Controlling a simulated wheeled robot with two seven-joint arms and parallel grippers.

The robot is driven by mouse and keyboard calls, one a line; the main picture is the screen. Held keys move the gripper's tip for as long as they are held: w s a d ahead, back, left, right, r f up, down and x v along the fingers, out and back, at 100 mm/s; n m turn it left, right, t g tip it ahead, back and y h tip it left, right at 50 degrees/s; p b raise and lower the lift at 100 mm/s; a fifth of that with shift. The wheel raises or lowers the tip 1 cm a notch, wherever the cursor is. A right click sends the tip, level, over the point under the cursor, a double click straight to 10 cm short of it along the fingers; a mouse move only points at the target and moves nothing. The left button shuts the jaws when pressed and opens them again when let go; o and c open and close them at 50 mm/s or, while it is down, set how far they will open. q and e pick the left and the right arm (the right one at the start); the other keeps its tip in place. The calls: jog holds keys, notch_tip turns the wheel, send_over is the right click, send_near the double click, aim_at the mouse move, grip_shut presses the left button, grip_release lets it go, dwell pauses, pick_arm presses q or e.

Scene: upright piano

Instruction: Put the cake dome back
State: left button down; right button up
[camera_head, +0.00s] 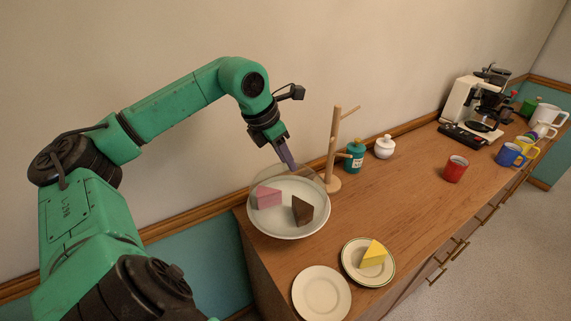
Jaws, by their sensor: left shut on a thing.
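The clear cake dome (289,181) shows faintly at the left end of the wooden counter, over a white cake plate (289,233). A pink cake slice (268,197) and a dark brown slice (302,210) stand on that plate and show through or below the dome. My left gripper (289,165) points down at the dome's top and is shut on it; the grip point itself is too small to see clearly. I cannot tell whether the dome's rim touches the plate. My right gripper is not in view.
A wooden mug tree (333,150) stands close right of the dome. A yellow slice (373,254) on a plate and an empty plate (321,294) lie in front. A teal jar (355,155), white pot (384,147), red mug (455,169) and coffee machine (475,105) stand farther right.

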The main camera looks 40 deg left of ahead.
pick_arm(q)
jog(key=c, duration=0.5)
grip_release()
jog(key=shift+c, duration=0.2)
jog(key=shift+s+a+r, duration=0.15)
jog(key=shift+r, duration=0.2)
jog(key=b+v, duration=0.1)
jog(key=v, duration=1)
jog(key=shift+r, duration=0.15)
